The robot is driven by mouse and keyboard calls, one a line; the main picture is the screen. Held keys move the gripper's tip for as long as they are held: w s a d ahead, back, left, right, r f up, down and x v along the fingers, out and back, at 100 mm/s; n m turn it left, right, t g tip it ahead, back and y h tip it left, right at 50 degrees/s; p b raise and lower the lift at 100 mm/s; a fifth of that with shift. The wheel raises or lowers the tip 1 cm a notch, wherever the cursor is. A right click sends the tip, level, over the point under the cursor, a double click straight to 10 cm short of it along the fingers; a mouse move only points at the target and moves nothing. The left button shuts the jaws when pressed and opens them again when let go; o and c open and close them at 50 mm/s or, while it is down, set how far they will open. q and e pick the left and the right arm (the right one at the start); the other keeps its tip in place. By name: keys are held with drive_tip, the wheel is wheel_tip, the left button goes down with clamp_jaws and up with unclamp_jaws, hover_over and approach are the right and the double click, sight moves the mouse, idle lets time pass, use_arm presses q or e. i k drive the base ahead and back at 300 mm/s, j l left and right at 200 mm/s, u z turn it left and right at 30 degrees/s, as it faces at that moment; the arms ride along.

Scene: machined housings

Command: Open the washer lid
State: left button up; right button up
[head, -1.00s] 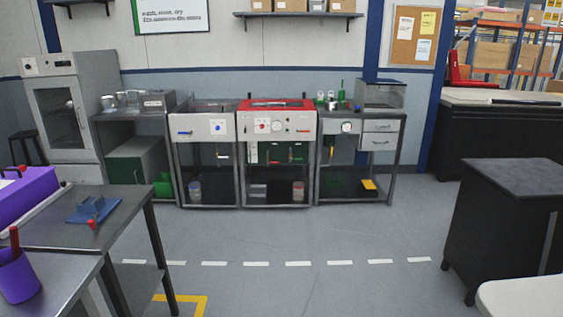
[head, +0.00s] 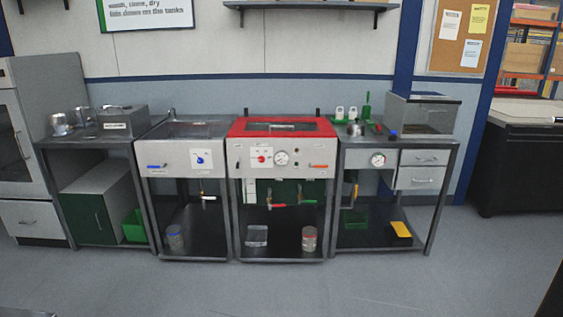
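A washing station stands against the back wall in the head view. Its red-topped unit (head: 281,171) has a knob, a round gauge and red and orange levers on a grey front panel. The red lid (head: 248,126) on top lies flat and looks shut, with a darker middle and a bar-like handle (head: 283,127). Left of it is a grey unit (head: 180,171) with a blue knob and a dark flat top. No label tells me for certain which unit is the washer; the red-lidded one stands out. Neither of my grippers is in view.
A bench with drawers (head: 424,158) and a clear-sided box (head: 420,115) stands right of the red-topped unit. A side table (head: 64,143) with metal vessels and a grey oven-like cabinet (head: 50,100) are at left. The floor (head: 290,285) in front is clear.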

sight(237, 130)
drive_tip(key=i+j, duration=0.1)
drive_tip(key=i, duration=1.9)
